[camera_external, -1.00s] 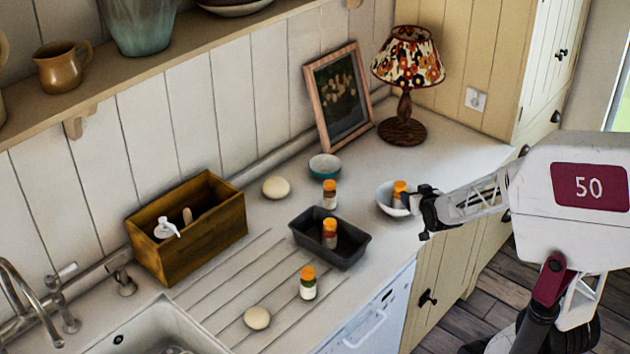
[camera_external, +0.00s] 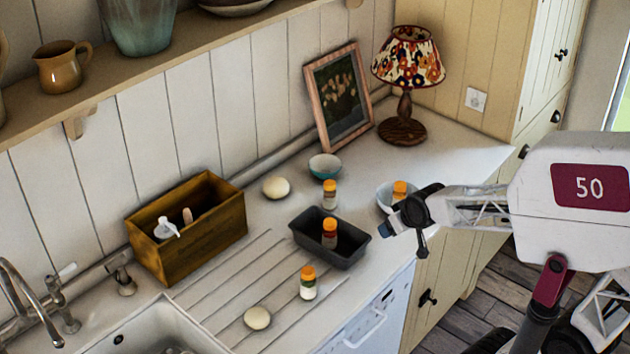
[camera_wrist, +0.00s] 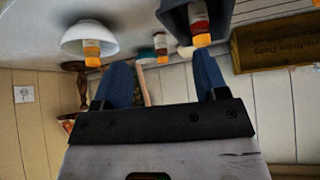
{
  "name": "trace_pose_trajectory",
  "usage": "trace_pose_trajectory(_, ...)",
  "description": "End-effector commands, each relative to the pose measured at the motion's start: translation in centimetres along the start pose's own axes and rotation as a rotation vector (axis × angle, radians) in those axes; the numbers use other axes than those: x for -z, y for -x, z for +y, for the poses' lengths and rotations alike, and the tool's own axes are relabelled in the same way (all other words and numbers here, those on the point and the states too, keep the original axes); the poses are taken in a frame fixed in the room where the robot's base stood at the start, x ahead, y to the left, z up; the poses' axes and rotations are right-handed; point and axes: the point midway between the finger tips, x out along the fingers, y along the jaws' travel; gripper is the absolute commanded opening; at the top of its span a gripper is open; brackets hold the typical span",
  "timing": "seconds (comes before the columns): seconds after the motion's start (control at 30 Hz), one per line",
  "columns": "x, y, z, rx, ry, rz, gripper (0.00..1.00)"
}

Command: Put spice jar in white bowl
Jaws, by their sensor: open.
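A spice jar with an orange cap (camera_external: 399,189) stands in the white bowl (camera_external: 383,203) at the counter's right end; my gripper partly hides the bowl. In the wrist view, upside down, the jar (camera_wrist: 92,50) sticks out above the rim of the bowl (camera_wrist: 72,40). Other orange-capped jars are one in the dark tray (camera_external: 329,231), one behind the tray (camera_external: 330,193) and one in front of it (camera_external: 308,283). My gripper (camera_external: 387,230) is open and empty, just in front of the bowl and right of the tray. Its blue fingers (camera_wrist: 164,78) are spread apart.
The dark tray (camera_external: 345,262) is left of my gripper. A teal bowl (camera_external: 325,167), a lamp (camera_external: 403,130) and a framed picture (camera_external: 340,95) stand behind. A wooden box (camera_external: 200,240), two pale round objects and the sink (camera_external: 150,330) are at left.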

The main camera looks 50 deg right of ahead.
Motion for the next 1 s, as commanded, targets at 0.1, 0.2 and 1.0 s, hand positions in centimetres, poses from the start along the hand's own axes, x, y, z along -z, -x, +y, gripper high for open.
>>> trace_pose_trajectory(0.1, -1.8, 2.6, -2.4, 0.033, 0.052, -0.096, 0.66)
trace_pose_trajectory(0.2, -3.6, 4.9, -4.0, 0.053, 0.094, -0.183, 0.66)
trace_pose_trajectory(1.0, -8.4, 10.9, -6.4, 0.08, 0.204, -0.404, 0.66)
